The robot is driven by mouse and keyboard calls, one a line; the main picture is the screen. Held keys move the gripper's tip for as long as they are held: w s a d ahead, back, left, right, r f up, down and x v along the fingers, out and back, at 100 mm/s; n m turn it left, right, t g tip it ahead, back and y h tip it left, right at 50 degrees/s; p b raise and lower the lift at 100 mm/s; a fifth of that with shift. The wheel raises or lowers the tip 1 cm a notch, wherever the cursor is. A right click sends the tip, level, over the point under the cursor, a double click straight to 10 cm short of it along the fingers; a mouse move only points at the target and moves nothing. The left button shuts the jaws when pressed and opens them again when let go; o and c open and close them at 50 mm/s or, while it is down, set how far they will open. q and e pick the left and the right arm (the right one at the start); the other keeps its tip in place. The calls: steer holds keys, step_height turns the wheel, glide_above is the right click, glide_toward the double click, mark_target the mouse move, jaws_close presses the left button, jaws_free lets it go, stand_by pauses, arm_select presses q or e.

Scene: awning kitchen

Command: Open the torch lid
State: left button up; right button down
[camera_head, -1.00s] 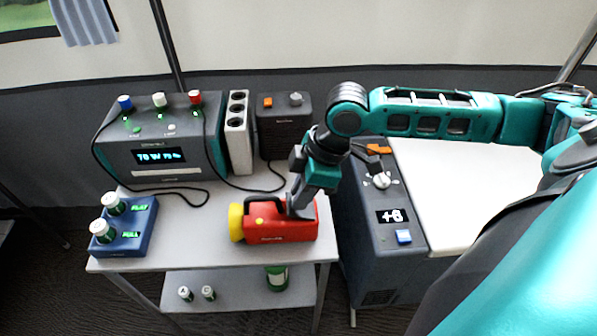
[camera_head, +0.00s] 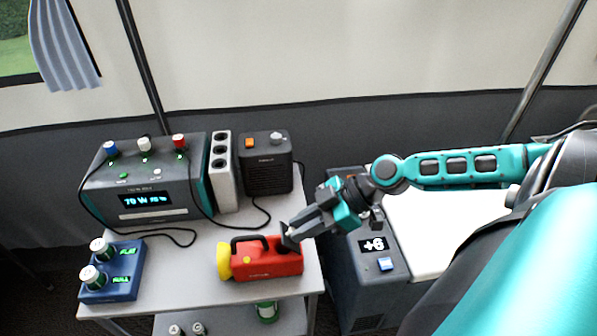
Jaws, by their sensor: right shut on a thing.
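The red torch (camera_head: 262,265) with a yellow head (camera_head: 223,261) and a black handle lies on the upper shelf of the grey table, its head to the left. My right gripper (camera_head: 290,236) reaches down from the right to the torch's rear top end. It is shut on the torch lid there, a small dark piece mostly hidden by the fingers. The lid looks tilted up, but its exact angle is unclear. My left gripper is out of view.
A grey power unit (camera_head: 150,180) with cables, a white socket strip (camera_head: 223,170) and a dark speaker-like box (camera_head: 266,165) stand behind. A blue battery holder (camera_head: 112,275) is at left. A dark cooler box (camera_head: 375,290) stands right of the table (camera_head: 200,262).

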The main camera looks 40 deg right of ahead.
arm_select(q)
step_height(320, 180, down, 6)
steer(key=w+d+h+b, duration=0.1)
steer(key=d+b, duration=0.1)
steer(key=b, duration=0.8)
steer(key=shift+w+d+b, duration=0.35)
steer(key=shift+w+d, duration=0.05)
arm_select(e)
steer(key=d+t+y, duration=0.1)
steer(key=y, duration=0.1)
steer(key=s+d+f+t+y, duration=0.1)
steer(key=y, duration=0.1)
steer(key=s+d+t+y, duration=0.1)
steer(key=y, duration=0.1)
steer(key=shift+f+t+y, duration=0.3)
steer(key=shift+f+t, duration=0.05)
steer(key=shift+t, duration=0.05)
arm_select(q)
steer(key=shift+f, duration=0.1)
arm_select(e)
steer(key=c, duration=1.4)
jaws_free()
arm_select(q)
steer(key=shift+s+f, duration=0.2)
arm_select(e)
steer(key=o, duration=0.4)
